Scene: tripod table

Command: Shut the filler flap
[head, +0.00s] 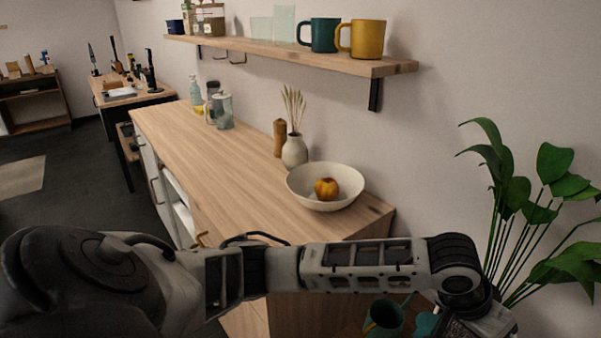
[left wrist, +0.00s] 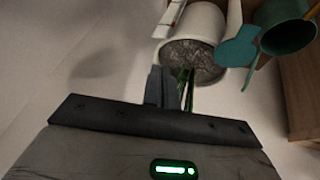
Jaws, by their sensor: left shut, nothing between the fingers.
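A teal round can (head: 383,318) shows at the bottom of the head view, below my left arm. A teal flap (head: 425,324) sticks out at its right side, partly hidden by my arm. In the left wrist view the can (left wrist: 287,27) is at the top right, its mouth uncovered. The flap (left wrist: 238,54) reaches out from its rim to the left and stands open. My left gripper (left wrist: 168,86) is shut and empty, to the lower left of the flap and apart from it in the picture. My right gripper is not in view.
A white plant pot (left wrist: 194,48) with soil is beside the flap. Its tall plant (head: 530,205) rises at the right. The wooden counter (head: 220,160) holds a bowl (head: 300,190) with fruit, a vase (head: 295,150) and a jug. A shelf (head: 300,52) with mugs hangs above.

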